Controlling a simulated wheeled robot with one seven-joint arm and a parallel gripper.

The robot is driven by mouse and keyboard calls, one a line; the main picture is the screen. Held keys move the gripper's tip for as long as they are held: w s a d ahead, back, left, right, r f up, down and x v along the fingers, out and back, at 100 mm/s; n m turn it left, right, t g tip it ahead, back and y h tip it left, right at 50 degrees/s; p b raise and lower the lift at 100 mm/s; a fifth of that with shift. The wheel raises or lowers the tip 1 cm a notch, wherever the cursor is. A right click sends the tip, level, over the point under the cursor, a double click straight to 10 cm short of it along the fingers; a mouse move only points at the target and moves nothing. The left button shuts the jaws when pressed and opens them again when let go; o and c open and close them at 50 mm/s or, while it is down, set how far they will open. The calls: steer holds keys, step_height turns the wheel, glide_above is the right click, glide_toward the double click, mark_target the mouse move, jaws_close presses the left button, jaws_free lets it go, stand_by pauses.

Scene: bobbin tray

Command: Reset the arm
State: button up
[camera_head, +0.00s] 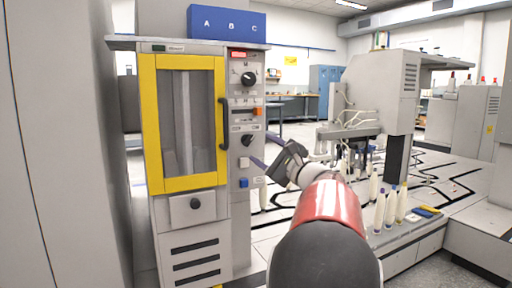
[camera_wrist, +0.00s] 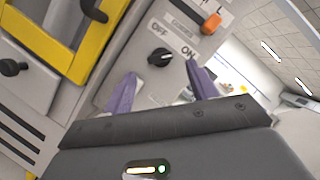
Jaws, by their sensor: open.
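My gripper (camera_head: 262,168) is at the end of my outstretched arm, close to the right side of the yellow-framed cabinet's control panel. In the wrist view my gripper (camera_wrist: 162,88) shows two purple fingers spread apart with nothing between them. Beyond the fingertips is a black rotary knob (camera_wrist: 160,57) between OFF and ON labels. It also shows in the head view (camera_head: 247,139). The fingers look apart from the knob, but the exact gap is hard to tell.
The cabinet has a yellow-framed door (camera_head: 149,125) with a dark handle (camera_head: 223,124). An orange switch (camera_wrist: 211,22) sits above the knob. To the right, a grey machine (camera_head: 380,90) stands over a track table, with several white bobbins (camera_head: 391,206) near its front edge.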

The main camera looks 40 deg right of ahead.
steer(key=shift+v, duration=1.1)
steer(key=s+a+f+n+g+y, duration=0.1)
steer(key=a+f+n+g+y, duration=0.2)
steer(key=a, duration=0.6)
steer(key=s+a+f+n+g+y, duration=0.1)
steer(key=a+f+n+g, duration=0.35)
steer(key=a, duration=0.55)
steer(key=s+a+f+n+g+y, duration=0.1)
steer(key=a+f+n+g, duration=0.3)
steer(key=a, duration=0.5)
steer(key=s+a+f+n+g+h, duration=0.2)
steer(key=s+a+f+n+h, duration=0.15)
steer(key=s+f+n, duration=0.45)
steer(key=s+a+f+n+g+h, duration=0.25)
steer(key=s+a+f+n, duration=0.2)
steer(key=s+f, duration=0.4)
step_height(320, 180, up, 12)
steer(key=s+n+p, duration=0.1)
steer(key=p, duration=0.9)
steer(key=shift+d+f+t, duration=0.2)
steer(key=shift+d+t, duration=0.1)
steer(key=shift+d, duration=0.15)
